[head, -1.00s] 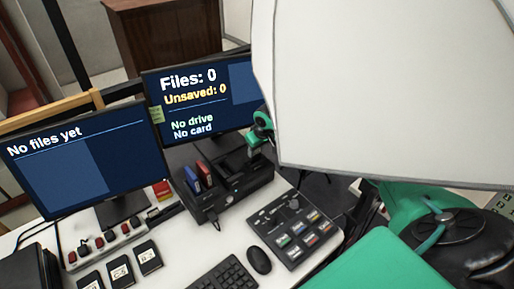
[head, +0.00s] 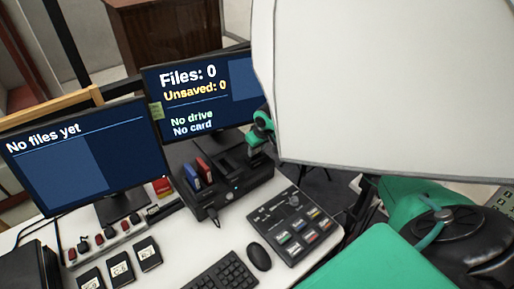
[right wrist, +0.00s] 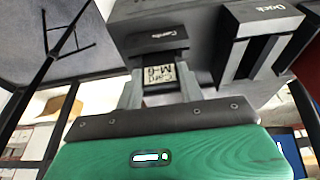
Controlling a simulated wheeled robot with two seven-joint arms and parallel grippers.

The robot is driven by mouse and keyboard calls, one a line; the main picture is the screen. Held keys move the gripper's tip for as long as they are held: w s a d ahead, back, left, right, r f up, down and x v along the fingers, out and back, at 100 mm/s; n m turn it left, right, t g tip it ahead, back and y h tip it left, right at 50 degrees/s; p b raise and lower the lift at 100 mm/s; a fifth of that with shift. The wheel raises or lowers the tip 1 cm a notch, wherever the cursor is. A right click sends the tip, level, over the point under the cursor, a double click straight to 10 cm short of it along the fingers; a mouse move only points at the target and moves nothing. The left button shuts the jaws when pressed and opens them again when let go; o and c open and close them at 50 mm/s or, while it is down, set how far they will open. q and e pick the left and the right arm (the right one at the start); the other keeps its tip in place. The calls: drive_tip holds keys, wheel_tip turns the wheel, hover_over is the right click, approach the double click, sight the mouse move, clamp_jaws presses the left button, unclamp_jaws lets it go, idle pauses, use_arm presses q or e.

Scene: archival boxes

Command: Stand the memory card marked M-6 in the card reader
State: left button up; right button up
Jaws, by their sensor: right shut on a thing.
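My right gripper (head: 260,138) is at the back right end of the black reader unit (head: 238,192) in the head view. In the right wrist view my right gripper (right wrist: 160,80) is shut on a small dark card (right wrist: 160,73) with a pale label that appears to read M-6. The card's far end is at the part of the unit marked Cards (right wrist: 160,34). I cannot tell how far it is in the slot. The fingers hide the card's sides. In the head view the card cannot be made out. My left gripper is not in view.
A part marked Dock (right wrist: 262,18) stands beside the card slot. Blue and red drives (head: 197,172) stand in the unit. The right screen (head: 200,100) reads "No drive, No card". A keyboard (head: 225,272), mouse (head: 259,257) and button panel (head: 292,228) lie in front. A large white panel (head: 390,90) blocks the right.

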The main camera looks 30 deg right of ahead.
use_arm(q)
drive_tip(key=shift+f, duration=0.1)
use_arm(e)
drive_tip(key=shift+f, duration=0.3)
drive_tip(key=o, duration=1)
drive_tip(key=shift+r, duration=0.15)
